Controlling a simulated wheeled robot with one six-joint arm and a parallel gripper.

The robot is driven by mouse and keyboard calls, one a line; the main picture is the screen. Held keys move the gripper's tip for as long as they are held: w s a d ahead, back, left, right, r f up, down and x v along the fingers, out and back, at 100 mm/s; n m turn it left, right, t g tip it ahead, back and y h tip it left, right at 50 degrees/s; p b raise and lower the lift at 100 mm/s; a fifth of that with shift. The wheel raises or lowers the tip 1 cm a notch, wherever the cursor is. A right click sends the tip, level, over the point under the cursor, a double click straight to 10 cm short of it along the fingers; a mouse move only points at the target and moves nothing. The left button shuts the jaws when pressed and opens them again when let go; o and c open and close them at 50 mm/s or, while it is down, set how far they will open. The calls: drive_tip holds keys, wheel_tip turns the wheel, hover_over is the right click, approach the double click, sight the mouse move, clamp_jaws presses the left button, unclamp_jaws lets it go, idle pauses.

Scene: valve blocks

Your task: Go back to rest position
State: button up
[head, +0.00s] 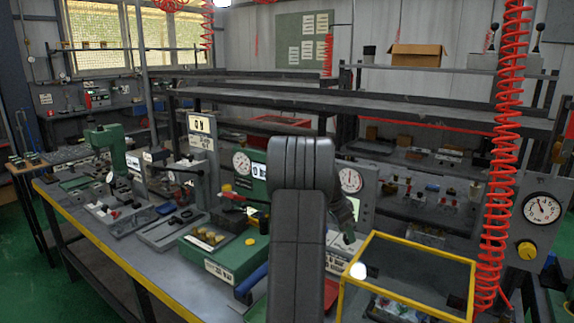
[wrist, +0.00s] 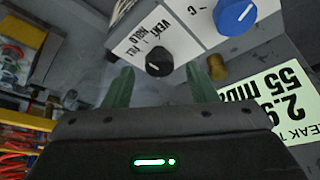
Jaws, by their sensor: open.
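My gripper (wrist: 160,70) shows in the wrist view with its two green fingers spread apart and nothing held between them. A black knob (wrist: 159,62) on a white label plate (wrist: 140,38) appears between and just beyond the fingertips. I cannot tell how far it is from them. In the head view my grey arm stands upright in the middle and hides part of the bench and the panel behind it. Most of my gripper is hidden there behind the arm.
A blue knob (wrist: 235,16) and a lit display (wrist: 275,105) are close to the gripper. A yellow-rimmed bin (head: 408,246) stands right of my arm. A red coiled hose (head: 503,150) hangs at the right. The green valve block (head: 222,250) sits on the bench to the left.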

drive_tip(key=v, duration=1.3)
drive_tip(key=x, duration=1.4)
drive_tip(key=shift+f, duration=0.15)
drive_tip(key=shift+n+p, duration=0.4)
drive_tip(key=shift+s+r+n+t+p, duration=0.2)
drive_tip(key=shift+r+n+t+p, duration=0.25)
drive_tip(key=shift+n, duration=0.45)
drive_tip(key=n+t+y+p, duration=0.1)
drive_tip(key=n+p, duration=0.2)
drive_tip(key=shift+d, duration=0.15)
drive_tip(key=n+y+p, duration=0.1)
drive_tip(key=n+p, duration=0.2)
drive_tip(key=p, duration=0.2)
drive_tip(key=shift+s+d+f+t+p, duration=0.1)
drive_tip(key=shift+t+p, duration=0.15)
drive_tip(key=shift+p, duration=0.05)
drive_tip(key=shift+n, duration=0.3)
drive_tip(key=b+v, duration=0.2)
drive_tip(key=v, duration=1.1)
drive_tip(key=shift+s, duration=0.15)
drive_tip(key=shift+s+d, duration=0.1)
